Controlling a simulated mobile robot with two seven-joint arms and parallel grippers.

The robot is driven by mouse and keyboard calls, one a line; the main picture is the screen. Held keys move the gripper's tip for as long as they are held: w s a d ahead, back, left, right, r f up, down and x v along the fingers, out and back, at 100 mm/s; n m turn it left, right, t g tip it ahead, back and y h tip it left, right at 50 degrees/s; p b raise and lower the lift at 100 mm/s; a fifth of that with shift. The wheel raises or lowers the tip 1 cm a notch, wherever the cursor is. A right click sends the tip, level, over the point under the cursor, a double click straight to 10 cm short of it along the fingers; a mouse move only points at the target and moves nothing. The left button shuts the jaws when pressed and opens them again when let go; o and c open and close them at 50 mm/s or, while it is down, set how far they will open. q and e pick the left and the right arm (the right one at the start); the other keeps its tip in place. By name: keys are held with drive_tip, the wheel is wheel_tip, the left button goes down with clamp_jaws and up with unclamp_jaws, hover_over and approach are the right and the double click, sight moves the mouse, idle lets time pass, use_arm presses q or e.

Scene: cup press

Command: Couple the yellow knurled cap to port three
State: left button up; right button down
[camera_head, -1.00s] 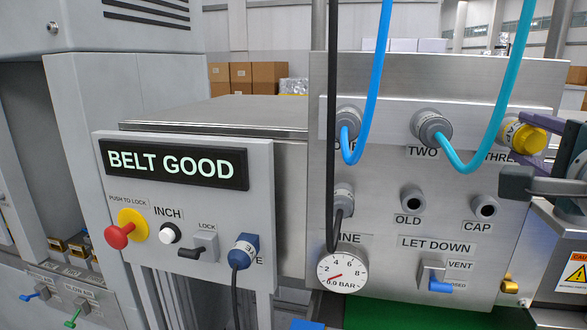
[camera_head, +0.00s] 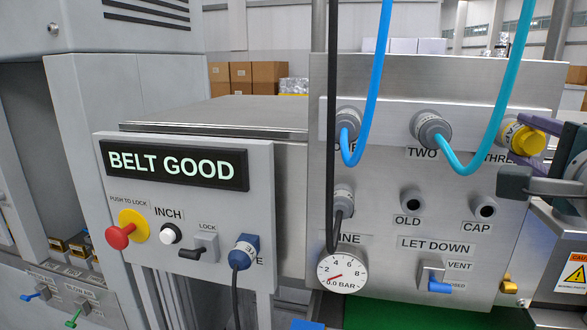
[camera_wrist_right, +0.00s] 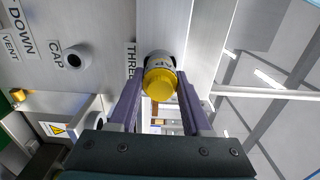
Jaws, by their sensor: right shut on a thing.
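The yellow knurled cap (camera_head: 526,141) is at port three, at the upper right of the steel panel, over the grey port fitting (camera_head: 507,130). Its label THREE is partly covered. In the wrist view the cap (camera_wrist_right: 160,85) sits in line with the fitting (camera_wrist_right: 158,60), against it as far as I can tell. My right gripper (camera_head: 540,138) has its purple fingers closed on the cap from the right. In the wrist view the two fingers (camera_wrist_right: 160,98) flank the cap. Whether the cap is locked cannot be seen. My left gripper is out of view.
Port two (camera_head: 432,128) holds a teal hose and port one (camera_head: 347,122) a blue hose. The OLD (camera_head: 411,201) and CAP (camera_head: 483,207) sockets are empty. The pressure gauge (camera_head: 343,273) reads about zero. The LET DOWN lever (camera_head: 438,284) is blue.

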drive_tip(key=m+p, duration=0.1)
drive_tip(key=m, duration=0.2)
drive_tip(key=shift+f+m+p, duration=0.1)
drive_tip(key=shift+m+p, duration=0.25)
drive_tip(key=shift+m, duration=1.55)
drive_tip(key=m+p, duration=0.1)
drive_tip(key=m, duration=0.2)
drive_tip(key=shift+m+p, duration=0.3)
drive_tip(key=shift+m, duration=0.7)
drive_tip(key=shift+c, duration=1.4)
unclamp_jaws()
